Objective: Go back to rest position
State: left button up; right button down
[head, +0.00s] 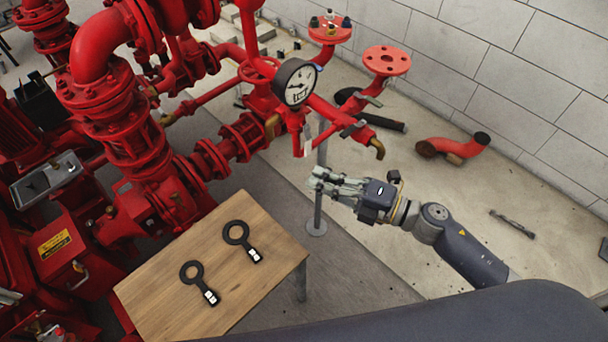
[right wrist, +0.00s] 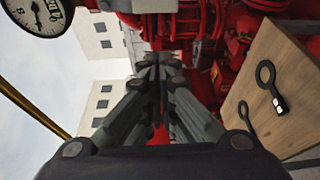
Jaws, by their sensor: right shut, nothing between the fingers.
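My right gripper (head: 322,181) reaches in from the right in the head view, above the floor and just right of the wooden table. It is shut and empty, and its closed fingers (right wrist: 155,80) fill the middle of the right wrist view. It is below the pressure gauge (head: 295,83) and close to the red pipework, apart from the table. My left gripper is not in view.
A wooden table (head: 170,318) holds two black ring-ended tools, one nearer (head: 192,273) and one farther (head: 237,234). Red pumps and pipes (head: 115,120) fill the left. A loose red elbow pipe (head: 450,148) lies on the floor by the wall.

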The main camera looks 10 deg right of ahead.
jog(key=w+d+f+m+t+h, duration=0.1)
jog(key=d+f+m+t+h, duration=0.2)
jog(key=d+f+m+h, duration=0.9)
jog(key=s+d+f+m+g, duration=0.1)
jog(key=s+d+f+m, duration=0.1)
jog(key=f, duration=0.6)
jog(key=s+d+f+m+g, duration=0.1)
jog(key=s+d+f+m, duration=0.2)
jog(key=f, duration=0.4)
jog(key=s+d+f+m+g, duration=0.1)
jog(key=s+d+f+m, duration=0.1)
jog(key=f, duration=0.6)
jog(key=s+f+m+g+h, duration=0.3)
jog(key=s+f+m+g, duration=0.1)
jog(key=s+f, duration=0.95)
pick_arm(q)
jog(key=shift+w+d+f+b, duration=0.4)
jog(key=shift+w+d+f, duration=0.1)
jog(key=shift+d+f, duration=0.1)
pick_arm(e)
jog(key=s+a+f+m+g, duration=0.2)
jog(key=s+a, duration=0.1)
jog(key=s, duration=0.6)
jog(key=s+a+f+m+g, duration=0.2)
jog(key=s+a+f+g, duration=0.1)
jog(key=s, duration=0.6)
jog(key=shift+f, duration=0.3)
